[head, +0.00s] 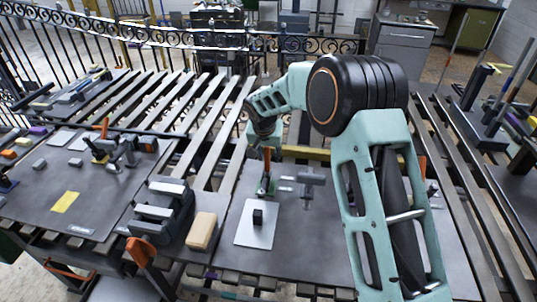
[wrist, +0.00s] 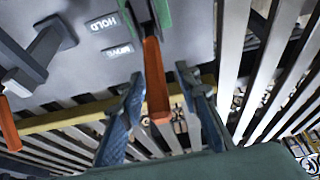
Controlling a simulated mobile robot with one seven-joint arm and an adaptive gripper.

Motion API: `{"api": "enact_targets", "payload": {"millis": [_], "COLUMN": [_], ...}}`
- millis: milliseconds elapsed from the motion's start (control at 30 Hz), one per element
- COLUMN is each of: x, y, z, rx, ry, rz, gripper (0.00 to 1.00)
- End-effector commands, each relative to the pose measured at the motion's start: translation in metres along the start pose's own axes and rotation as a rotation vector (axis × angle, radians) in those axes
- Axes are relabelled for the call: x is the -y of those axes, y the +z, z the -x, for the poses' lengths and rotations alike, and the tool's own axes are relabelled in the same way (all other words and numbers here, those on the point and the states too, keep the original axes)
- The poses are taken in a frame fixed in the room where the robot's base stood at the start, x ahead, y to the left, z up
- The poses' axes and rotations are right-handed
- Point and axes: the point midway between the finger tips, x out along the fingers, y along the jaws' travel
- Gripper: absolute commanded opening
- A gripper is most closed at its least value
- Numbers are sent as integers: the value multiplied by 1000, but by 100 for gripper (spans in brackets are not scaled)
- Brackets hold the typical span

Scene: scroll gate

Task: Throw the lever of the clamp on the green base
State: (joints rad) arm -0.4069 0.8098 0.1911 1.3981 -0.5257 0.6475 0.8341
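The clamp on the green base (head: 265,188) stands on the grey board in the head view, its orange lever (head: 267,160) upright under my gripper. In the wrist view the green base (wrist: 150,12) is at the top edge, and the orange lever (wrist: 155,80) runs down the middle. My gripper (wrist: 160,78) is open, with one blue-grey finger on each side of the lever and a gap visible on both sides. In the head view my gripper (head: 262,142) is small and its fingers are hard to make out. Plates reading HOLD (wrist: 102,23) and MOVE (wrist: 118,50) lie beside the clamp.
A grey clamp (head: 308,182) stands to the right of the green base. A white plate with a black block (head: 258,218) lies in front. A tan block (head: 202,231) and dark stepped holder (head: 160,210) are to the left. Another orange-levered clamp (head: 105,145) stands on the left board.

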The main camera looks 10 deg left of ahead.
Motion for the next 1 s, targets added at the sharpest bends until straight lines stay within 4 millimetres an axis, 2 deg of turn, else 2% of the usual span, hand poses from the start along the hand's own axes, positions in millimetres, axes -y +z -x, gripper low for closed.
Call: {"api": "enact_targets", "payload": {"millis": [367, 633, 1000], "x": [0, 0, 0], "y": [0, 0, 0], "z": [-5, -4, -5], "rx": [-1, 0, -1], "ry": [0, 0, 0], "rz": [0, 0, 0], "gripper": [29, 0, 0]}}
